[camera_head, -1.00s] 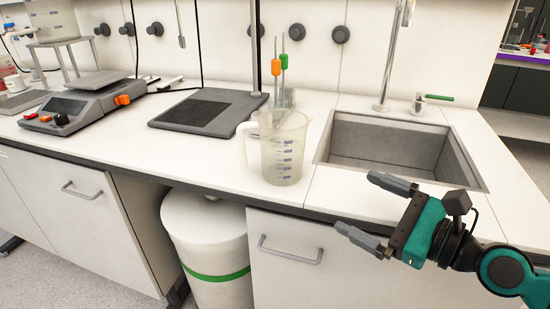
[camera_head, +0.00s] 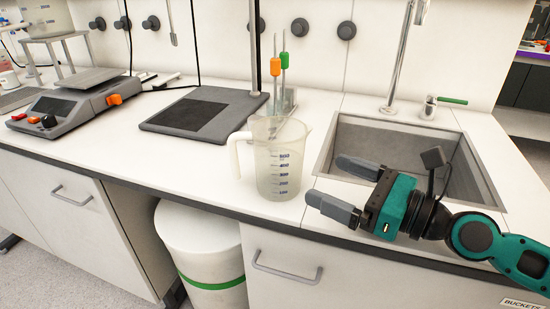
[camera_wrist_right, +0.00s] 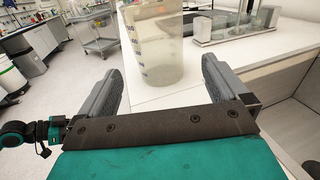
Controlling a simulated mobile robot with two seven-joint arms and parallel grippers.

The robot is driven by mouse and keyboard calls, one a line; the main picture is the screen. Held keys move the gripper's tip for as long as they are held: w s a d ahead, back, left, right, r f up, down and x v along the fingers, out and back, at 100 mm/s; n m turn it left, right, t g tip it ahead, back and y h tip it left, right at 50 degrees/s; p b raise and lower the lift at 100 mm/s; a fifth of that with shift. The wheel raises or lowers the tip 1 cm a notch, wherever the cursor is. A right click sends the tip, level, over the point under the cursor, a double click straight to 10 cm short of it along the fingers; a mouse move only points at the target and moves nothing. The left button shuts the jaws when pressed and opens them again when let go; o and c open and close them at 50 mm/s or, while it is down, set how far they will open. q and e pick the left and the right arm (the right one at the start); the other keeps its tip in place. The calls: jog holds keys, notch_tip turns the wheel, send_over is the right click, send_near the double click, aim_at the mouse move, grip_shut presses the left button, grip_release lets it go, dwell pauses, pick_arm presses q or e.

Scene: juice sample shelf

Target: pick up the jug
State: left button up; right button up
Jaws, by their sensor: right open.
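The jug (camera_head: 279,165) is a translucent measuring jug with blue graduation marks. It stands upright on the white counter near its front edge, with its handle to the left. My right gripper (camera_head: 325,184) is open and empty, just right of the jug, with its fingers pointing toward it. In the right wrist view the jug (camera_wrist_right: 152,48) is straight ahead, beyond the fingertips of the gripper (camera_wrist_right: 160,78) and apart from them. My left gripper is not in view.
A sink (camera_head: 400,143) lies right of the jug, under a tall tap (camera_head: 398,62). A stand with a dark plate (camera_head: 196,116) and a grey scale (camera_head: 72,108) are to the left. Orange and green-handled tools (camera_head: 276,68) stand behind the jug. A white bin (camera_head: 200,240) is below the counter.

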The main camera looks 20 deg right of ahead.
aim_at(301, 168)
jog(key=shift+w+a+r+p, duration=0.25)
jog(key=shift+w+p, duration=0.05)
jog(key=shift+p, duration=0.05)
jog(key=p+x, duration=0.3)
jog(key=x, duration=0.1)
jog(key=shift+f, duration=0.1)
jog(key=shift+w+a+f+p, duration=0.2)
jog(key=shift+w+a+p, duration=0.1)
jog(key=shift+w+a, duration=0.2)
jog(key=x, duration=0.3)
jog(key=p+x, duration=0.1)
jog(key=shift+w+a+f, duration=0.15)
jog(key=shift+a+f, duration=0.05)
jog(key=shift+f, duration=0.05)
jog(key=shift+w+a, duration=0.15)
jog(key=shift+w, duration=0.05)
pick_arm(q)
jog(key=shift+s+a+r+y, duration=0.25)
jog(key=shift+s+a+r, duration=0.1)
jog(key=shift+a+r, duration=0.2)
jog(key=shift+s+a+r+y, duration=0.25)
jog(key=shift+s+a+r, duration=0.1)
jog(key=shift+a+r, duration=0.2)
pick_arm(e)
jog(key=shift+f, duration=0.1)
